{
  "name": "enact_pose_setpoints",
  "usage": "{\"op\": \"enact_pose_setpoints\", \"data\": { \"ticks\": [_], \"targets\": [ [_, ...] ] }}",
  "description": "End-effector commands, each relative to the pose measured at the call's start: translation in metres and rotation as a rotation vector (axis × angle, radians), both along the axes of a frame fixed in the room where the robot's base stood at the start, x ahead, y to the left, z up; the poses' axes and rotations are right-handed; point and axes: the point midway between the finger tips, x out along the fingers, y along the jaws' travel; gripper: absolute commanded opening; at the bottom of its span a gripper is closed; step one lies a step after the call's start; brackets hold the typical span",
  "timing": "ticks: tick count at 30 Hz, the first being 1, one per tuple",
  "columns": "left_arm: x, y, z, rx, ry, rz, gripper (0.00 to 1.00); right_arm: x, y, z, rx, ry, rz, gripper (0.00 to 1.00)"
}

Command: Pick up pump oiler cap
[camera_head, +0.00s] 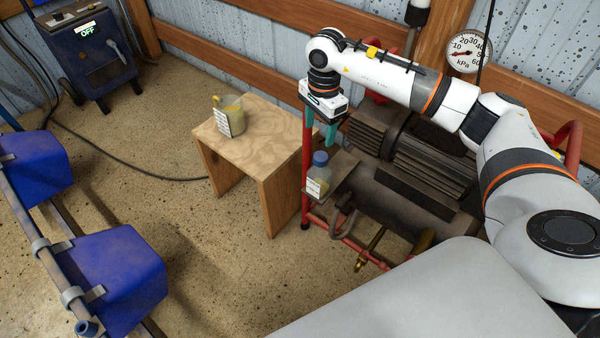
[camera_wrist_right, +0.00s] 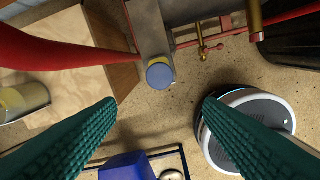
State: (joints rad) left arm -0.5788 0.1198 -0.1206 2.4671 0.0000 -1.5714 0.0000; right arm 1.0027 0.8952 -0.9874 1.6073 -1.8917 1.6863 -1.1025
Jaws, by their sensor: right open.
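The blue oiler cap (camera_head: 320,158) sits on top of a small clear bottle (camera_head: 318,184) with a white label, at the near left corner of the pump. In the right wrist view the cap (camera_wrist_right: 160,74) shows from above as a round blue disc and hides most of the bottle. My right gripper (camera_head: 320,134) is open and empty, with its teal fingers pointing down just above the cap. In the wrist view the cap lies between and slightly beyond the fingertips (camera_wrist_right: 160,108). My left gripper is in neither view.
The dark pump (camera_head: 410,200) with its red tube frame (camera_head: 307,165) stands close beside the bottle. A wooden stool (camera_head: 283,190) at left carries a jug of yellowish liquid (camera_head: 230,117). Floor between is clear.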

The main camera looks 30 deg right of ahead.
Motion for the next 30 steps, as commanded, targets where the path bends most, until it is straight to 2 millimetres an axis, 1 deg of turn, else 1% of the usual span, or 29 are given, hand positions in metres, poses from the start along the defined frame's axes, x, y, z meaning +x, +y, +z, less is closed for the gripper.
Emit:
{"op": "enact_pose_setpoints", "data": {
  "ticks": [1, 3, 10, 12, 17, 21, 23, 25, 27, 30],
  "targets": [
    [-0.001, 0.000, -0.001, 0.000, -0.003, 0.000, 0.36, -0.001, -0.004, -0.004, -0.021, -0.002, 0.009, 0.61],
    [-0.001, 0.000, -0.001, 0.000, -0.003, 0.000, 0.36, -0.001, -0.006, -0.012, -0.031, -0.001, 0.012, 0.61],
    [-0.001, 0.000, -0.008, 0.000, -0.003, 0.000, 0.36, -0.001, -0.005, -0.051, -0.026, 0.000, 0.010, 0.61],
    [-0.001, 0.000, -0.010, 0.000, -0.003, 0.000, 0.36, -0.001, -0.005, -0.059, -0.025, 0.001, 0.010, 0.61],
    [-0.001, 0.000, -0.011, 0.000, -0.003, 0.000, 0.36, 0.000, -0.005, -0.069, -0.024, -0.002, 0.010, 0.61],
    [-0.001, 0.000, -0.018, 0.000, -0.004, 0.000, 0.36, -0.001, -0.007, -0.090, -0.023, 0.001, 0.008, 0.61],
    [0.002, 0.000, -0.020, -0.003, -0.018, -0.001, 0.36, 0.000, -0.008, -0.100, -0.022, 0.000, 0.008, 0.61],
    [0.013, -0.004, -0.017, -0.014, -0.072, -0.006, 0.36, 0.000, -0.008, -0.108, -0.023, 0.001, 0.008, 0.61],
    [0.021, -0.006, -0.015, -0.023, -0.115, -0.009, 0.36, 0.000, -0.008, -0.114, -0.023, -0.001, 0.009, 0.61],
    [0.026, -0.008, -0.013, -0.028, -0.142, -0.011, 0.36, 0.001, -0.008, -0.118, -0.023, -0.002, 0.009, 0.61]
  ]
}}
